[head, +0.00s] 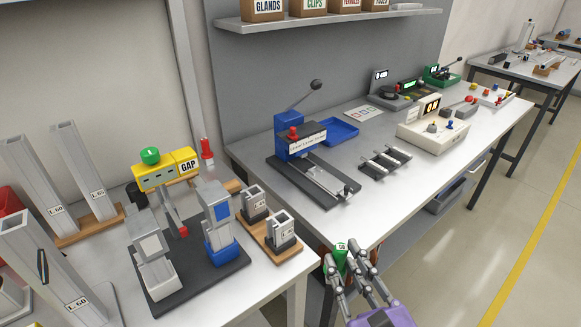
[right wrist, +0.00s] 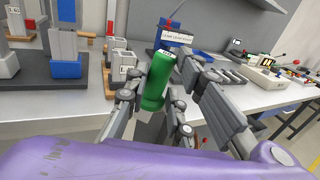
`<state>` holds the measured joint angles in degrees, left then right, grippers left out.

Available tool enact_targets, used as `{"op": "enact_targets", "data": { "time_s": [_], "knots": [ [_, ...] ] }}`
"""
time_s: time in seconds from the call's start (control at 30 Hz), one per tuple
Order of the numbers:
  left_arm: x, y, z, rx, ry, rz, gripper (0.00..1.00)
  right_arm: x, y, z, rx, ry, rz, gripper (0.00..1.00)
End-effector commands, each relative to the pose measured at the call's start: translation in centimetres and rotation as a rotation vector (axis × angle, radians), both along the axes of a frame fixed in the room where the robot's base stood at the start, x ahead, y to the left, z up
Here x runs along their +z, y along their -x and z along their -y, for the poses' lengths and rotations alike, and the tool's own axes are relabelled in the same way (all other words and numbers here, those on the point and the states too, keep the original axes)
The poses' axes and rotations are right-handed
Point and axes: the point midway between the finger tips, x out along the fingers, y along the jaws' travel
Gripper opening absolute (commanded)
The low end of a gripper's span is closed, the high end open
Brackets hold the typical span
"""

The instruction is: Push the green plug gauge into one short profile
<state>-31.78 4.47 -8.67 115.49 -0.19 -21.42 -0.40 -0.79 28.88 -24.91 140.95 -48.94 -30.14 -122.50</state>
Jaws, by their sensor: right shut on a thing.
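My right gripper (head: 352,266) is shut on the green plug gauge (head: 341,259), off the front edge of the benches at the bottom of the head view. In the right wrist view the gauge (right wrist: 157,82) is a green cylinder, slightly tilted, between the fingers (right wrist: 163,92). Two short profiles stand upright in dark holders on a wooden board: a rear one (head: 253,198) and a front one (head: 281,228). They are left of the gripper, and the gauge is apart from both. The profiles' bores are too small to make out. My left gripper is out of view.
A dark gauge fixture with a yellow GAP display (head: 187,161) stands left of the profiles. A blue press (head: 293,138) is on the right bench. Open floor (head: 510,220) lies to the right.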

Motion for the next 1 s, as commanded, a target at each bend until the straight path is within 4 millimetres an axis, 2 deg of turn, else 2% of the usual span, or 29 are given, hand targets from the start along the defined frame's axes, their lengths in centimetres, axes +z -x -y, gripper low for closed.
{"op": "enact_targets", "data": {
  "time_s": [0.03, 0.2, 0.37, 0.5, 0.6, 0.7, 0.83, 1.0],
  "knots": [
    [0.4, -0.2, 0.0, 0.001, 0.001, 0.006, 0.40, 1.1, -0.9, -1.6, 0.067, 0.018, 0.017, 0.00],
    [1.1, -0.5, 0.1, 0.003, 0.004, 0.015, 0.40, 2.8, -2.9, -6.1, 0.261, 0.037, 0.020, 0.00],
    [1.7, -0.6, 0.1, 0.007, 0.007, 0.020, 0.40, 4.1, -4.8, -9.4, 0.440, 0.055, 0.028, 0.00],
    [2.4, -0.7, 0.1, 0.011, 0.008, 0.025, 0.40, 5.7, -7.6, -11.1, 0.589, 0.074, 0.041, 0.00],
    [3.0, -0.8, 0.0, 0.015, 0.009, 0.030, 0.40, 7.5, -10.7, -10.9, 0.671, 0.086, 0.053, 0.00],
    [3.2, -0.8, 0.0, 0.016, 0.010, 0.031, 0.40, 8.9, -12.9, -9.9, 0.700, 0.090, 0.055, 0.00],
    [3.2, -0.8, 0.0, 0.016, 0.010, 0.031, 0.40, 10.0, -14.2, -9.1, 0.708, 0.089, 0.056, 0.00],
    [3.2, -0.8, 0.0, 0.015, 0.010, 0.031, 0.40, 10.1, -14.5, -8.9, 0.709, 0.090, 0.055, 0.00]
  ]
}}
